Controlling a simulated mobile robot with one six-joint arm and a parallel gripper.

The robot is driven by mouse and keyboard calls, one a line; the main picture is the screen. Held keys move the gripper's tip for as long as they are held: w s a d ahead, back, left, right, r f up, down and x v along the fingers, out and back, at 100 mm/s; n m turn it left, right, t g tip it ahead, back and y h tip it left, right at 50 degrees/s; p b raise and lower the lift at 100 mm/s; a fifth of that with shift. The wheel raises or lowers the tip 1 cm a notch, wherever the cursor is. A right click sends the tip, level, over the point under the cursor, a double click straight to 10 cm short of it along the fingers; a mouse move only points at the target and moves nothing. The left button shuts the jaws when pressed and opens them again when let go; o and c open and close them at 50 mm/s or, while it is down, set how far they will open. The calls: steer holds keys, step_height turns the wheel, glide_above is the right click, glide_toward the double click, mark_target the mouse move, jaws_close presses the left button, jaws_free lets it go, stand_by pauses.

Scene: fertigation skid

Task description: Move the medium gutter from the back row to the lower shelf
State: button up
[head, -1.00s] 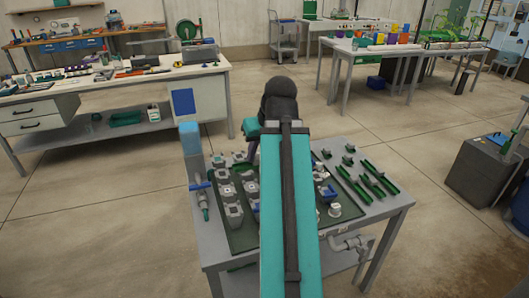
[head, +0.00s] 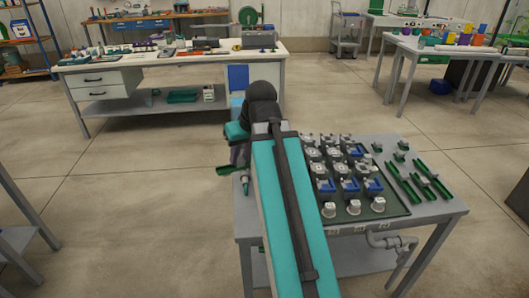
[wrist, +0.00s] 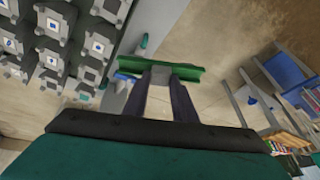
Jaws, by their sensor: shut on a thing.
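My gripper (wrist: 172,82) is shut on a green gutter (wrist: 132,66) with a grey block at its middle, seen in the wrist view. The gutter lies crosswise beyond the fingers, held above the floor beside the tray table. In the head view my arm hides most of the gripper and the gutter. Several other green gutters (head: 407,191) lie on the right of the grey table (head: 440,208). Its lower shelf (head: 352,262) partly shows below. Another lower shelf (head: 130,103) is under the white bench at the back left.
A dark green tray (head: 398,210) with several grey and blue fittings fills the middle of the table. Pipework (head: 390,243) sticks out at its front. The bench's shelf holds a green tray (head: 182,96) and small items. Open floor lies to the left of the table.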

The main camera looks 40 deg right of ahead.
steer(key=w+a+f+b, duration=0.2)
steer(key=w+a, duration=0.3)
steer(key=a, duration=0.4)
steer(key=w+a+f+n+b, duration=0.1)
steer(key=w+a+f, duration=0.4)
steer(key=a, duration=0.5)
steer(key=shift+w+y+b, duration=0.3)
steer(key=shift+w+b, duration=0.2)
steer(key=shift+w, duration=0.25)
steer(key=shift+s, duration=0.1)
